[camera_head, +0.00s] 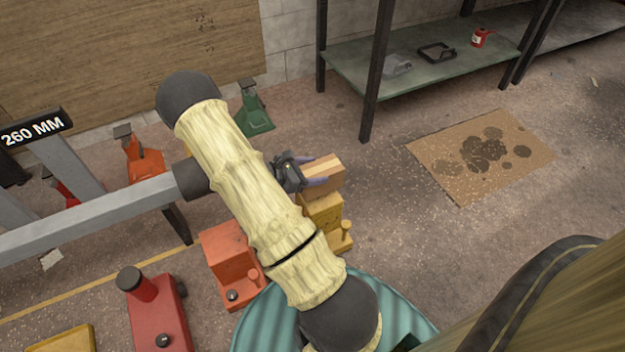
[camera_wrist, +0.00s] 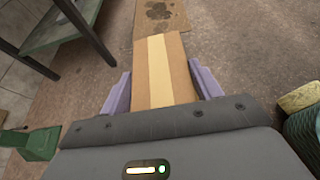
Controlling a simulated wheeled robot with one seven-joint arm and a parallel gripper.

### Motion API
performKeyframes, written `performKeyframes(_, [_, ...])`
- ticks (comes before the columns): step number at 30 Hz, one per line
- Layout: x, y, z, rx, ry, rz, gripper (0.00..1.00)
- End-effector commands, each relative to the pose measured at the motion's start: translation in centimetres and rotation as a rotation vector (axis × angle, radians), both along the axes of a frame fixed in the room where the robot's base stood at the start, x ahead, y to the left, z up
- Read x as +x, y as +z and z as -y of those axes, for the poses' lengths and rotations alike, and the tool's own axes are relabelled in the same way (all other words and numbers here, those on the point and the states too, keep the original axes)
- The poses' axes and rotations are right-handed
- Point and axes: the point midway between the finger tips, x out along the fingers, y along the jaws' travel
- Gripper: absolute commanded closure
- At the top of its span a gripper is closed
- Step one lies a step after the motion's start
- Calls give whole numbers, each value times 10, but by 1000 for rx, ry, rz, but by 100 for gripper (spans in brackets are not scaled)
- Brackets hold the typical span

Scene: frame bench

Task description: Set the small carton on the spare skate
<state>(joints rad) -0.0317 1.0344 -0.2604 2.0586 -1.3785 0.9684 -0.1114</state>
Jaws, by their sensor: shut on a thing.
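The small carton (camera_head: 324,174) is a tan cardboard box with a paler tape strip along its top. My gripper (camera_head: 318,176) is shut on it, with purple fingers on both sides. In the wrist view the carton (camera_wrist: 165,72) fills the space between the fingers (camera_wrist: 162,88). In the head view the carton appears just above a yellow machine-like piece (camera_head: 322,215); I cannot tell whether they touch. An orange piece (camera_head: 228,252) and a red piece (camera_head: 155,312) stand to its left. I cannot tell which thing is the spare skate.
A grey beam marked 260 MM (camera_head: 90,215) runs at left, with orange (camera_head: 143,165) and green (camera_head: 253,112) stands nearby. A green shelf (camera_head: 425,72) stands at the back. A stained cardboard sheet (camera_head: 438,150) lies on open floor at right. A teal ribbed drum (camera_head: 262,318) is in front.

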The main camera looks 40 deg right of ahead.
Motion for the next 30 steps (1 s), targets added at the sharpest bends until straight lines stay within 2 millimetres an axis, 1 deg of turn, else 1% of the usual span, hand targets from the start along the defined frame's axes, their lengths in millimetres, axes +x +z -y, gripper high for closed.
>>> performKeyframes(1, [0, -13, 1, -3, -1, -2, 87])
performKeyframes(3, [0, -24, 1, -3, -1, -1, 87])
performKeyframes(6, [0, -36, 1, -4, -2, 0, 87])
performKeyframes(9, [0, -39, 1, -4, -2, 0, 87])
performKeyframes(16, [0, -37, 1, -4, -1, 1, 87])
performKeyframes(20, [0, -40, 1, -4, 0, 0, 87])
performKeyframes(21, [0, -42, 0, -1, 0, 0, 35])
performKeyframes(23, [0, -41, 0, 0, 0, 1, 23])
performKeyframes(24, [0, -41, 0, 0, 0, 1, 15])
performKeyframes(30, [0, -41, 0, 0, 0, 1, 15])
